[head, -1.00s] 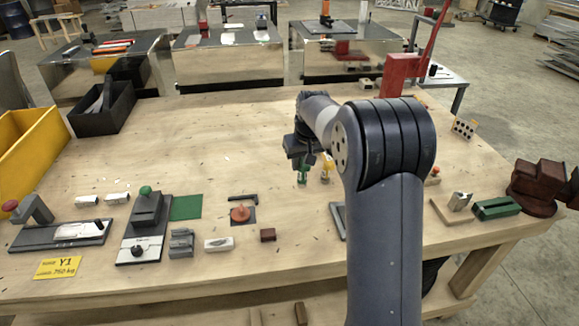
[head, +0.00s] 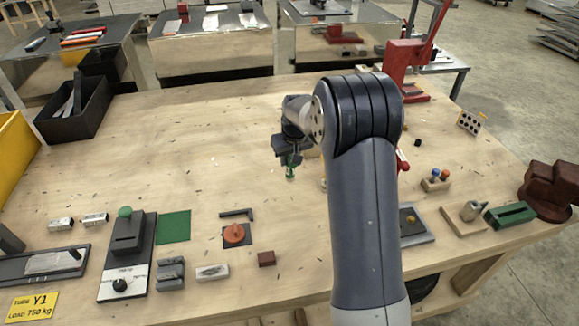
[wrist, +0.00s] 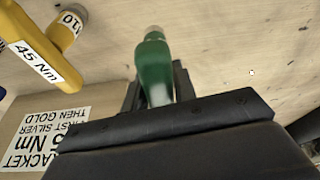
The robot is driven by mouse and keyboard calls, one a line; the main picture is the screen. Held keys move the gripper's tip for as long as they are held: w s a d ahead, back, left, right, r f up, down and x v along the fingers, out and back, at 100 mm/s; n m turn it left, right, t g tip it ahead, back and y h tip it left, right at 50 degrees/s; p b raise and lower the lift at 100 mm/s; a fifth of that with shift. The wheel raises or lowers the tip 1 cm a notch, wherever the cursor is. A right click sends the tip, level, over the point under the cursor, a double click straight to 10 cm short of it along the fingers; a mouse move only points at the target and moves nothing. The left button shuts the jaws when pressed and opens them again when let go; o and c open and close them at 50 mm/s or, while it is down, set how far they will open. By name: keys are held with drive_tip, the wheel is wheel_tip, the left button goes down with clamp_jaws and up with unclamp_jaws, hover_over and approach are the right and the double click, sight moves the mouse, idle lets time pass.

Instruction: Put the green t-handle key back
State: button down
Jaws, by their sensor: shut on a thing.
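The green t-handle key (head: 291,173) hangs roughly upright below my gripper (head: 289,158) in the head view. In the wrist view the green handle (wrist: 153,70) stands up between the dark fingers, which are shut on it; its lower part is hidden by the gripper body. A yellow tool marked 45 Nm (wrist: 30,45) lies to the left of the green handle in the wrist view, apart from it. My arm hides the table just right of the gripper in the head view, so I cannot see a holder for the key there.
A labelled plate (wrist: 40,130) shows at lower left in the wrist view. An orange knob (head: 235,233) and green mat (head: 173,227) lie left. The table's middle-left is clear.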

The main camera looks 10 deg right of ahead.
drive_tip(key=shift+f+p, duration=0.35)
drive_tip(key=shift+f, duration=1.55)
drive_tip(key=shift+f, duration=0.2)
drive_tip(key=c, duration=1.1)
unclamp_jaws()
drive_tip(key=shift+c, duration=0.2)
drive_tip(key=b+v, duration=0.2)
drive_tip(key=v, duration=1)
drive_tip(key=shift+r, duration=0.2)
